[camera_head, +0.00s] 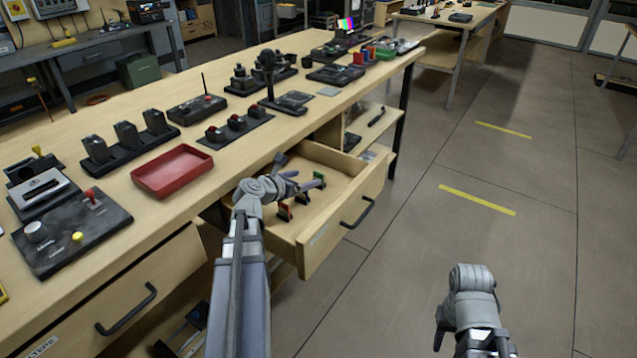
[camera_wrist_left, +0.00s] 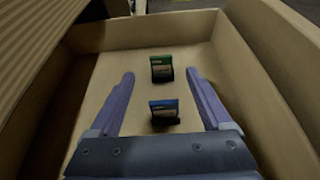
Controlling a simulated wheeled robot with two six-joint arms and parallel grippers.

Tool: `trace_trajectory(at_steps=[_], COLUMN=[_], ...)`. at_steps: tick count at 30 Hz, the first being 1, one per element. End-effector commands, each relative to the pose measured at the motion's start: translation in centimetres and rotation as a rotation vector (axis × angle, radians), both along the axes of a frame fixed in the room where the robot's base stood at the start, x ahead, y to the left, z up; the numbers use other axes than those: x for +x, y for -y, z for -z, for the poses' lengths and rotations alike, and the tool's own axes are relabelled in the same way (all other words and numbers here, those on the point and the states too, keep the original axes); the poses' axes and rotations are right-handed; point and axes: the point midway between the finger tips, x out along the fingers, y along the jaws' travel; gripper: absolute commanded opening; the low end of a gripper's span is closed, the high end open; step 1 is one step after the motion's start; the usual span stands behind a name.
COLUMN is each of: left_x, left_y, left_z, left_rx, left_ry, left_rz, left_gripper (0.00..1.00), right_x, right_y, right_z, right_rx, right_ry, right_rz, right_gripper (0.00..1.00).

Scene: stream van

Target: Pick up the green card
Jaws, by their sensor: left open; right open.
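The green card (camera_wrist_left: 162,64) stands upright in a dark holder inside the open drawer (camera_wrist_left: 87,95), in the left wrist view. A blue card (camera_wrist_left: 164,106) stands in a similar holder, lower in that view. My left gripper (camera_wrist_left: 160,76) is open and empty, its two fingers on either side of the line of cards, with the green card showing near the fingertips. In the head view my left gripper (camera_head: 300,176) is above the drawer and partly covers its inside. A small red card (camera_head: 285,212) shows below it. My right gripper hand (camera_head: 472,300) is apart, over the floor.
The drawer front with its black handle (camera_head: 357,213) juts out from the workbench. A red tray (camera_head: 172,171) and several dark devices stand on the bench top. A closed drawer (camera_head: 125,310) is at the lower left.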

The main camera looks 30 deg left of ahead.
Motion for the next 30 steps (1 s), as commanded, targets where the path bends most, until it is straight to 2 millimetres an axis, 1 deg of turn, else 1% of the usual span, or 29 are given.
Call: trace_trajectory(at_steps=[1, 5, 8, 11, 15, 18, 21, 26, 30], left_x=[0.6, 0.8, 1.1, 2.0, 3.9, 5.1, 5.4, 5.3, 5.3], left_y=[0.0, 0.0, 0.1, 0.2, 0.4, 0.5, 0.6, 0.6, 0.6], left_z=[0.4, 0.4, 0.7, 1.4, 2.5, 2.8, 2.8, 2.7, 2.7], left_rx=[0.001, -0.001, -0.001, 0.000, 0.000, 0.000, 0.000, -0.001, -0.001], left_ry=[0.000, 0.000, 0.000, 0.000, 0.001, 0.000, 0.000, 0.001, 0.001], left_rz=[0.000, -0.001, -0.001, 0.001, 0.001, 0.001, 0.000, -0.001, -0.001], left_gripper=[0.82, 0.82, 0.82, 0.82, 0.82, 0.82, 0.82, 0.82, 0.67], right_x=[0.0, 0.0, 0.0, 0.0, 0.0, 0.0, 0.0, 0.0, 0.0], right_y=[0.0, 0.0, 0.0, 0.0, 0.0, 0.0, 0.1, 0.1, 0.1], right_z=[0.4, 0.4, 0.7, 1.4, 2.5, 2.8, 2.9, 2.8, 2.8], right_rx=[0.000, 0.000, 0.000, 0.000, -0.001, -0.002, -0.003, -0.003, -0.003], right_ry=[0.000, 0.000, 0.000, 0.000, 0.000, 0.001, 0.001, 0.001, 0.001], right_rz=[0.000, 0.000, 0.000, 0.000, 0.000, -0.001, -0.001, -0.001, -0.001], right_gripper=[0.45, 0.45, 0.45, 0.45, 0.45, 0.45, 0.45, 0.45, 0.45])
